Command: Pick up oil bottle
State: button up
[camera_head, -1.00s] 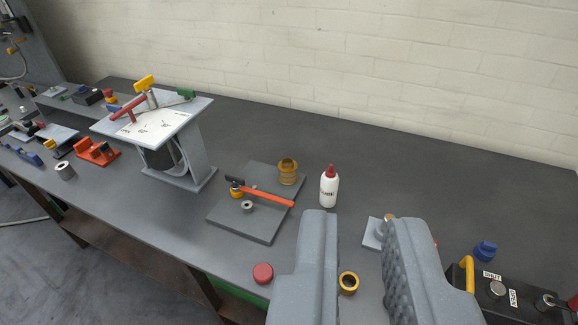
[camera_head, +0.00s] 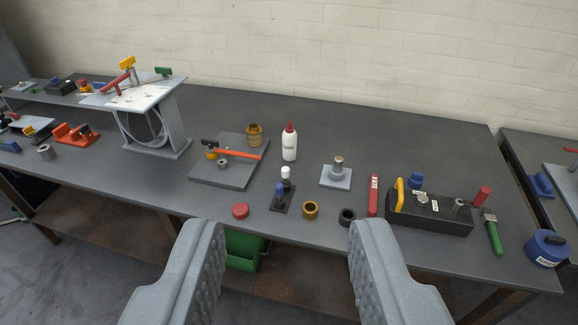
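My gripper (camera_head: 288,228) is open and empty. Its two grey ridged fingers are wide apart in front of the bench's front edge, nearer to me than the bottle. The bottle shows between and beyond the fingers, not touched by them.
A grey plate (camera_head: 232,177) with a red-handled hammer (camera_head: 238,151) lies left of the bottle. A post on a square base (camera_head: 337,174) and a black box (camera_head: 432,212) are to the right.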

aim_at(289, 136)
jog(key=u, duration=0.05)
jog(key=k, duration=0.4)
jog(key=z, duration=0.8)
jog(key=i, duration=2.4)
jog(key=u, duration=0.4)
